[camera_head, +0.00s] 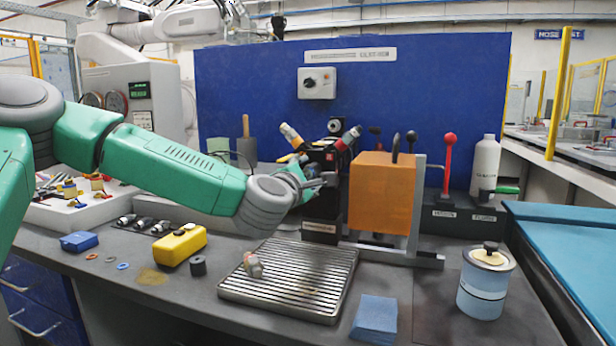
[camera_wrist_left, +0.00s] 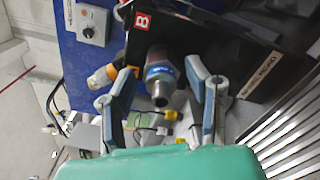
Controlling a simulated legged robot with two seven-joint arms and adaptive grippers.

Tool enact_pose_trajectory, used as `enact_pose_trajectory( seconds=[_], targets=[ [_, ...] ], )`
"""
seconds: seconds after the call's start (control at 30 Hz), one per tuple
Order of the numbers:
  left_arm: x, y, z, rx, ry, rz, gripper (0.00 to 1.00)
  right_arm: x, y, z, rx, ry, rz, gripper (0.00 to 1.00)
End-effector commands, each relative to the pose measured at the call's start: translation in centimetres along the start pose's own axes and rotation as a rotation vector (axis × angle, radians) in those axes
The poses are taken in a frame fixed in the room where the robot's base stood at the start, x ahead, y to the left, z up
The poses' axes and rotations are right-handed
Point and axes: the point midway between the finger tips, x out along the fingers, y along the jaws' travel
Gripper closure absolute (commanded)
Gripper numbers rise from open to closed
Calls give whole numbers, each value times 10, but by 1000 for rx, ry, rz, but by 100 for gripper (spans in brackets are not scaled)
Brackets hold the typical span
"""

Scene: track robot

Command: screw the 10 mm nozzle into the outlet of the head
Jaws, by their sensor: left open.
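The black head (camera_head: 322,158) stands behind the drain tray, with coloured fittings angled out of its top. In the left wrist view its dark face (camera_wrist_left: 185,30) carries a red B label. A metal nozzle-like piece with a blue band (camera_wrist_left: 160,78) points out from that face toward the camera. I cannot read its size or tell how far it is seated. My left gripper (camera_head: 318,182) is at the head's left side. In the wrist view its fingers (camera_wrist_left: 162,90) are open, one on each side of the banded piece, with gaps visible. My right gripper is not in view.
A small metal-and-orange fitting (camera_head: 253,264) lies on the slatted tray (camera_head: 290,305). An orange box (camera_head: 382,195) on a frame stands right of the head.

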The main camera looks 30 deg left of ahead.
Motion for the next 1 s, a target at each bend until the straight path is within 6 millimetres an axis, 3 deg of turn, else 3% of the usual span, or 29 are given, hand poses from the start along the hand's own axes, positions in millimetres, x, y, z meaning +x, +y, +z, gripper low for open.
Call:
enact_pose_trajectory(
  seconds=[0.67, 0.8, 1.0],
  targets=[
    [0, -1, 0, 1, 0, 0, 56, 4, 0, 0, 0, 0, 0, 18],
    [0, -1, 0, 1, 0, 0, 100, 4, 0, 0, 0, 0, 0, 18],
    [0, -1, 0, 1, 0, 0, 100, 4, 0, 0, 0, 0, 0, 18]
  ],
)
